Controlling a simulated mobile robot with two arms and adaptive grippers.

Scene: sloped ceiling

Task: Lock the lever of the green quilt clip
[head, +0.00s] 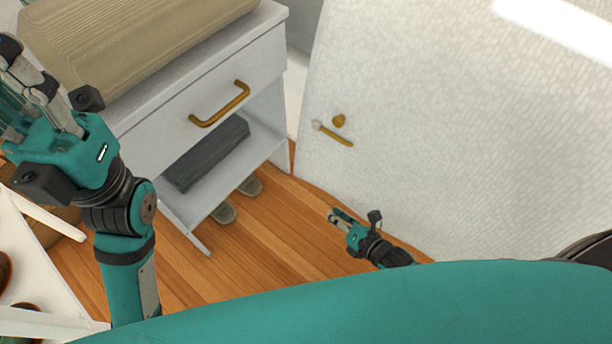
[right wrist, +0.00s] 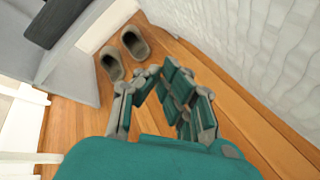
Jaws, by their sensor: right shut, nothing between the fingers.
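I make out no green quilt clip in either view. On the white textured surface (head: 450,130) in the head view are a small gold knob (head: 339,120) and a thin gold bar with a pale round end (head: 335,134). I cannot tell whether either belongs to a clip. My right gripper (head: 338,217) is shut and empty, low over the wooden floor and below these gold pieces. It also shows in the right wrist view (right wrist: 160,85). My left gripper (head: 22,75) is raised at the left edge, partly cut off; its opening is unclear.
A white nightstand (head: 190,115) with a gold handle (head: 220,104) carries a beige ribbed item (head: 130,35). A dark grey folded item (head: 207,154) lies on its shelf. Grey slippers (right wrist: 134,42) rest on the floor. Bare floor (head: 255,255) lies beside my right gripper.

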